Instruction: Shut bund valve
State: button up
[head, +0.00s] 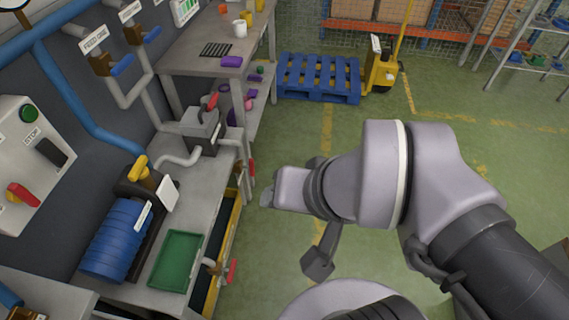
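A small valve with a red handle (231,271) sticks out at the front of the bench, beside the yellow-edged trough (230,228). The handle points roughly up and away from the pipe stub. Another red handle (251,169) shows farther along the same front edge. No label tells which one is the bund valve. My gripper (268,198) is over the floor to the right of the bench, apart from both handles. It is seen from behind and partly hidden by my wrist, so its opening cannot be made out.
On the bench are a green tray (176,262), a blue ribbed cylinder (114,240) with a yellow lever (138,168), and a grey unit (203,130) with a red lever. Pipes and a switch panel (33,150) line the wall.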

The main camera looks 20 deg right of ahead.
aim_at(251, 166)
jog(key=i+l+u, duration=1.1)
jog(key=l+u, duration=0.35)
jog(key=l, duration=0.2)
jog(key=i, duration=0.05)
